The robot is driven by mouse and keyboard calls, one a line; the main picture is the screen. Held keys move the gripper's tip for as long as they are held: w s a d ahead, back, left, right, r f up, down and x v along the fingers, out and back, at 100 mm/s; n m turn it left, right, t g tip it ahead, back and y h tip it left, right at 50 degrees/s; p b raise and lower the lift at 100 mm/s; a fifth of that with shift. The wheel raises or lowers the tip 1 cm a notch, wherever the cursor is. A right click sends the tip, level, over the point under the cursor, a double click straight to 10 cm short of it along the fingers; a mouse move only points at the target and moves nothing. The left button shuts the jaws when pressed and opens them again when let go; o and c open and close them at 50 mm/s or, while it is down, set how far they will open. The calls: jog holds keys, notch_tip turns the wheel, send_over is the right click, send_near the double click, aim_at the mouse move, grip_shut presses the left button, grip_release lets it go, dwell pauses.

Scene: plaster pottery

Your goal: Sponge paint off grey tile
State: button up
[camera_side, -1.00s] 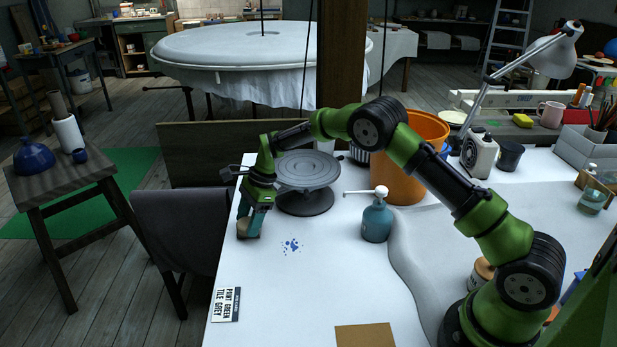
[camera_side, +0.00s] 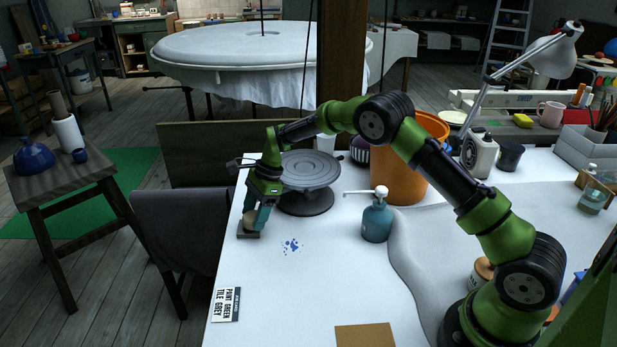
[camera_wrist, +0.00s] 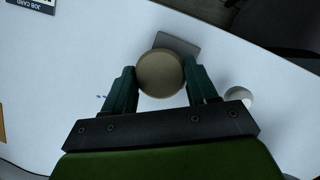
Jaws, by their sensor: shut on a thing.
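A round beige sponge (camera_side: 250,217) is held between the fingers of my gripper (camera_side: 262,212). The wrist view shows the sponge (camera_wrist: 161,74) between the two teal fingertips (camera_wrist: 160,84). The grey tile (camera_side: 247,234) lies flat near the table's left edge, under the sponge. In the wrist view part of the tile (camera_wrist: 178,42) shows beyond the sponge, and the rest is hidden. I see no paint on its visible part. I cannot tell whether the sponge touches it. A white card (camera_side: 225,304) with "PAINT GREEN" and "TILE GREY" lies at the front left.
A grey turntable (camera_side: 309,170) stands just behind my gripper. A teal pump bottle (camera_side: 376,220) and an orange bucket (camera_side: 398,180) stand to the right. The front-left tabletop is mostly clear.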

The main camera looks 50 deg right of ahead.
jog(key=shift+r, duration=2.85)
